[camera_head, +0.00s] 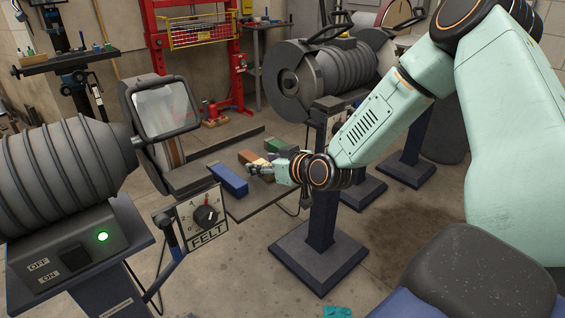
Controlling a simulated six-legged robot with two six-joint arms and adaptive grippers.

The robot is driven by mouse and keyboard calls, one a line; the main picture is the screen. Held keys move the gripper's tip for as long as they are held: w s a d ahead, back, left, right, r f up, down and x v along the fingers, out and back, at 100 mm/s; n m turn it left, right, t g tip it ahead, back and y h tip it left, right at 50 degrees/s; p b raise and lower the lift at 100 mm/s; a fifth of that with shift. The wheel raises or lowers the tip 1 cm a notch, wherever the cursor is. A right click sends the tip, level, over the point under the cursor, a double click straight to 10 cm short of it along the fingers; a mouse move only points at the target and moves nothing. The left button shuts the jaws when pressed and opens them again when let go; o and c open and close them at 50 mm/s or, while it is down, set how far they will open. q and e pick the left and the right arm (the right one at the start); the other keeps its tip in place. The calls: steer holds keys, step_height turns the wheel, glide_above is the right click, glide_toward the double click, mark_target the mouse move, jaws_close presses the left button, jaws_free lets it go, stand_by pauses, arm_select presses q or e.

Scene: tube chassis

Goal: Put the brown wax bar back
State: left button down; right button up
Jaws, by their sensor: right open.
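A brown wax bar (249,157) lies on a dark tray (262,204) between the two grinding machines. A blue bar (228,180) lies to its left and nearer, and a green bar (277,145) lies beyond it to the right. My right gripper (257,169) reaches in from the right, low over the tray and close to the near side of the brown bar. It is open. Its fingers are small here, and I cannot tell whether they touch a bar. My left gripper is not in view.
A grey polishing machine with a lit green lamp (103,236) and a FELT dial (206,214) stands at left. A second grinder (342,70) on a blue pedestal stands behind my right arm. A red press frame (238,60) stands at the back.

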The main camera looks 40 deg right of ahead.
steer(key=p+v, duration=0.3)
steer(key=v, duration=0.2)
steer(key=shift+s+r+p, duration=0.1)
steer(key=shift+r+p, duration=0.2)
steer(key=p+v, duration=0.3)
steer(key=shift+s, duration=0.1)
steer(key=s+a+f+g+p, duration=0.1)
steer(key=s, duration=0.1)
steer(key=s+a+f+g+p, duration=0.1)
steer(key=a+f, duration=0.1)
steer(key=s+a+f+g+y+p, duration=0.1)
steer(key=s+a, duration=0.1)
steer(key=shift+s+a+f, duration=0.1)
steer(key=shift+s+f, duration=0.05)
steer(key=shift+s, duration=0.25)
steer(key=s+a+f+g, duration=0.3)
steer(key=s+f, duration=0.1)
steer(key=s, duration=0.4)
steer(key=s+a+f+m+g+h, duration=0.1)
steer(key=s+a+f+g, duration=0.2)
steer(key=s, duration=0.6)
steer(key=s+a+f+g+h, duration=0.1)
steer(key=s+a+f+g, duration=0.2)
steer(key=s, duration=0.5)
step_height(320, 180, down, 2)
steer(key=shift+s+f+g, duration=0.25)
steer(key=shift+s+g, duration=0.15)
steer(key=shift+g, duration=0.3)
steer(key=shift+m, duration=0.3)
